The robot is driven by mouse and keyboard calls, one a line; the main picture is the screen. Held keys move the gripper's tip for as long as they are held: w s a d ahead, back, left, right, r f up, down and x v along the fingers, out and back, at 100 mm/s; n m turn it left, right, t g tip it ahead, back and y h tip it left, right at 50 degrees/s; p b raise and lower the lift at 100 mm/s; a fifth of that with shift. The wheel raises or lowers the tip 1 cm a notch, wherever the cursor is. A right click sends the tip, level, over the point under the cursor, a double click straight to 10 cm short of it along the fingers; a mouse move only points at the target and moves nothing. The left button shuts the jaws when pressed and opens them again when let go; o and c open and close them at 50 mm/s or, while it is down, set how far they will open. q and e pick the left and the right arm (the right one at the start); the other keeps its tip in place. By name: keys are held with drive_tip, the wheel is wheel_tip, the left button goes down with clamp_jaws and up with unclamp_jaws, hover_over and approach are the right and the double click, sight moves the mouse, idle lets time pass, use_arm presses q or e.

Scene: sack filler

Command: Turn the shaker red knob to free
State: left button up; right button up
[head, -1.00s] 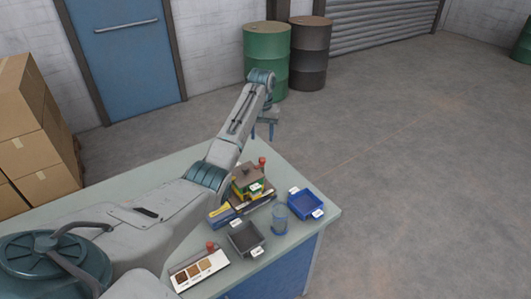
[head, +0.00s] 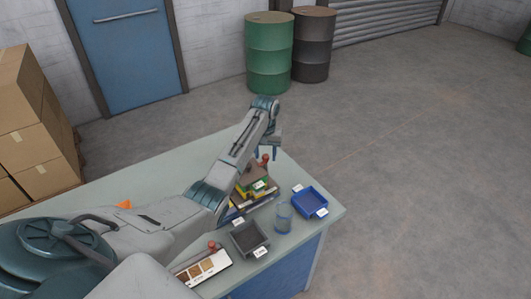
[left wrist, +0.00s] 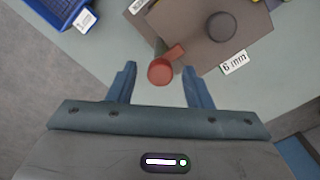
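The shaker (head: 256,181) is a stack with brown, green and yellow parts on the bench. Its red knob (head: 265,157) stands at the back right corner. In the left wrist view the red knob (left wrist: 161,71) has a round head and a short arm pointing up and right. My left gripper (head: 267,152) is right over the knob. In the left wrist view the left gripper (left wrist: 160,72) is open, with the knob in the gap at fingertip level. I cannot tell whether a finger touches it. My right gripper is not in view.
A "6 mm" label (left wrist: 234,63) sits on the shaker's edge. An orange piece (head: 125,204) shows beside my arm.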

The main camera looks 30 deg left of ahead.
use_arm(q)
drive_tip(key=c, duration=0.7)
drive_tip(key=shift+c, duration=0.8)
drive_tip(key=shift+m, duration=1.3)
drive_tip(key=m, duration=0.3)
drive_tip(key=shift+m, duration=0.3)
drive_tip(key=m, duration=0.9)
drive_tip(key=shift+m, duration=1.4)
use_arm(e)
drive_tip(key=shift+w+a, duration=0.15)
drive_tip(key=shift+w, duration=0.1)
